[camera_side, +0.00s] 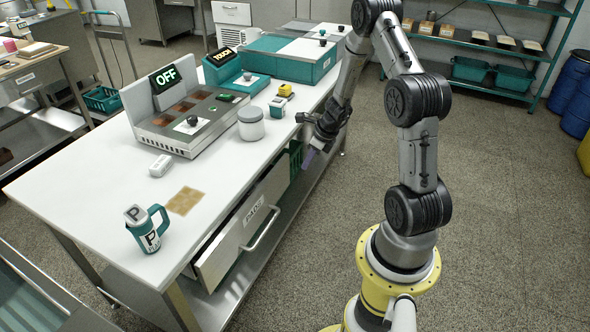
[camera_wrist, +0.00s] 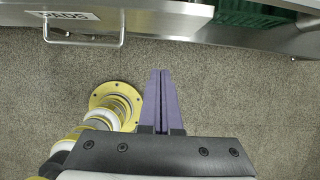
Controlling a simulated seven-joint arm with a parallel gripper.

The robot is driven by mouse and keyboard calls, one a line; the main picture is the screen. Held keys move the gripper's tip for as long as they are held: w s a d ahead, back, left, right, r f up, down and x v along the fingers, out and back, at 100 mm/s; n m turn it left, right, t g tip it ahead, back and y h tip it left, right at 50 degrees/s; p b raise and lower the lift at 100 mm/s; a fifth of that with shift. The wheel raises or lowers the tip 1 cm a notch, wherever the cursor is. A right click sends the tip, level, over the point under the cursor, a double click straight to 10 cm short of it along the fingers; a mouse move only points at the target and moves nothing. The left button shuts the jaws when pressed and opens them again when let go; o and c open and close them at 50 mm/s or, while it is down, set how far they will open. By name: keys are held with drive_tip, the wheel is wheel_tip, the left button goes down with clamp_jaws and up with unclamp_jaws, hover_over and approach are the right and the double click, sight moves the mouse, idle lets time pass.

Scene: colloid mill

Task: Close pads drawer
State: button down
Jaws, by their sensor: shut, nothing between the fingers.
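The pads drawer (camera_side: 228,247) sits under the white table's long front edge, with a "PADS" label and a metal bar handle (camera_side: 263,231). Its front stands out from the table, with a dark gap behind it, so it is partly open. In the wrist view the drawer front (camera_wrist: 150,12) and handle (camera_wrist: 84,42) show at the upper left. My gripper (camera_side: 307,162) is past the drawer's far end, beside the table front, pointing down and touching nothing visible. In the wrist view its purple fingers (camera_wrist: 158,74) are together and empty, apart from the handle.
A green crate (camera_side: 296,158) is under the table beside the drawer. The floor in front of the drawer is clear.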

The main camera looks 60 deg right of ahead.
sight(275, 166)
drive_tip(key=shift+w+f, duration=1.9)
drive_tip(key=shift+f, duration=0.25)
drive_tip(key=shift+w+f, duration=1.85)
drive_tip(key=shift+f, duration=0.3)
drive_tip(key=shift+w, duration=2.45)
drive_tip(key=shift+w+r, duration=0.1)
